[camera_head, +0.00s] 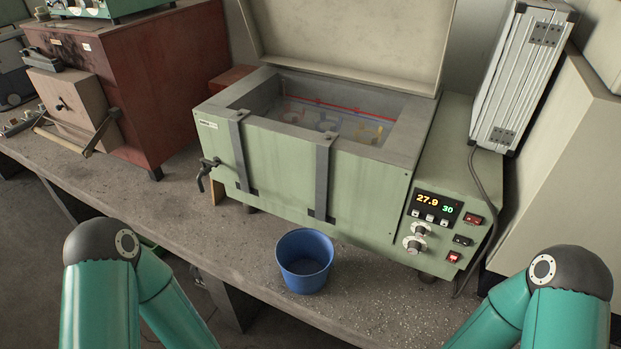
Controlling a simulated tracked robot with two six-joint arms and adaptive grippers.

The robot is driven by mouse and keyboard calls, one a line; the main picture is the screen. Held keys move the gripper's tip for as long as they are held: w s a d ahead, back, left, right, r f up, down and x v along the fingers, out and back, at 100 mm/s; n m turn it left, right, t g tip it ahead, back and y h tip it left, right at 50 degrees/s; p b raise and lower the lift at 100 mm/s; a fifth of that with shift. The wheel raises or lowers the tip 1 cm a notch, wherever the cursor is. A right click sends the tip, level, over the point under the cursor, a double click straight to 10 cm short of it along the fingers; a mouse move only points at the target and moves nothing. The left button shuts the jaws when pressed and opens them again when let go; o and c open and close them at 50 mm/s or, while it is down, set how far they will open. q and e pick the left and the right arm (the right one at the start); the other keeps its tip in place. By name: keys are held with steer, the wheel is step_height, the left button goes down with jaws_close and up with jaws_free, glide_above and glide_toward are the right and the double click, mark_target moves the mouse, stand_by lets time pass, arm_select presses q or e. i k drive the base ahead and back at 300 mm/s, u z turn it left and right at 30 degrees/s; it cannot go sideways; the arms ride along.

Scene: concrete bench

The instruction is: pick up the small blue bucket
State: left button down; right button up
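The small blue bucket (304,262) stands upright near the front edge of the concrete bench (185,215), in front of the green water bath (285,170). Its open top faces up, and its inside looks empty. My two teal arms show at the lower left and lower right of the head view, well apart from the bucket. Both grippers are outside the picture, so their state does not show. Nothing covers the bucket.
The water bath has a raised lid (350,40), a drain tap (208,172) on the left and a control panel (437,208) on the right. A red-brown furnace (150,80) stands at left, a silver case (520,75) at right. Bench is clear beside the bucket.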

mark_target(305, 256)
steer(key=k, duration=1.25)
steer(key=u, duration=0.2)
steer(key=i, duration=0.7)
steer(key=u, duration=0.5)
steer(key=i, duration=0.95)
steer(key=u, duration=0.2)
